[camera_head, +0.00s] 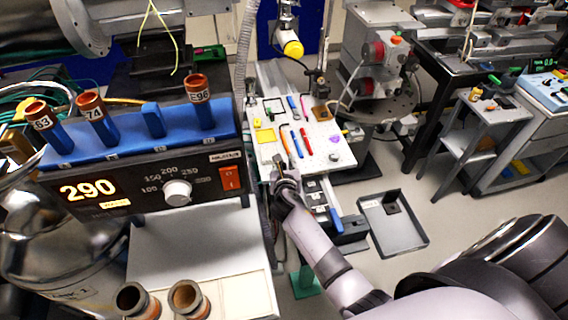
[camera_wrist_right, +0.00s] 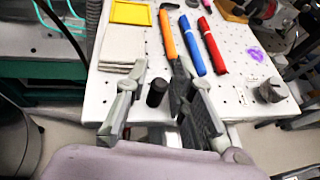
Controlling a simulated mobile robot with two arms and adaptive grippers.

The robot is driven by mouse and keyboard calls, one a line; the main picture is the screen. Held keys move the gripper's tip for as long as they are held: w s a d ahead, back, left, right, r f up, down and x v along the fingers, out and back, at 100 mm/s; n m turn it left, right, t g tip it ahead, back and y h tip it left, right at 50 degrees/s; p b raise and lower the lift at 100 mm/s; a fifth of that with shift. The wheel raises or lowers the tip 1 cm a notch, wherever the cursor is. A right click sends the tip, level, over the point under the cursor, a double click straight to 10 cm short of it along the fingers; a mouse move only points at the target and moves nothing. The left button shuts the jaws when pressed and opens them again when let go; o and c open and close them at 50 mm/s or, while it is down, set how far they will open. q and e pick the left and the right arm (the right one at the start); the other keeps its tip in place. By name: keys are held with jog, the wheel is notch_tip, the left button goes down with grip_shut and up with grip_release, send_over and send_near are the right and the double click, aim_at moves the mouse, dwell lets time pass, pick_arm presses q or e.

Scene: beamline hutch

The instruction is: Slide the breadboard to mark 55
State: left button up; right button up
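The breadboard (camera_head: 318,140) is a white perforated plate lying on a rail (camera_head: 327,190) in the middle of the head view. It also fills the upper part of the right wrist view (camera_wrist_right: 233,82). My right gripper (camera_head: 286,172) is at the board's near edge, its arm coming from the lower right. In the wrist view its fingers (camera_wrist_right: 160,88) are spread apart, with a small black upright knob (camera_wrist_right: 157,93) between them; I cannot tell whether they touch it. No scale mark is legible. My left gripper is not in view.
Blue and red pens (camera_head: 297,144), a yellow frame (camera_head: 265,136) and pale tiles (camera_wrist_right: 122,46) lie on the board. A blue rack with a heater controller (camera_head: 150,185) stands left. A grey tray (camera_head: 405,240) lies on the floor at right. A yellow-tipped column (camera_head: 293,48) hangs behind the board.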

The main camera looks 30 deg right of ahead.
grip_shut()
dwell(0.4)
jog(key=s+p, duration=0.1)
jog(key=s, duration=0.1)
jog(key=s+a+p, duration=0.1)
jog(key=s, duration=0.2)
jog(key=shift+a+p, duration=0.15)
jog(key=shift+p, duration=0.2)
jog(key=shift+o, duration=1.8)
grip_release()
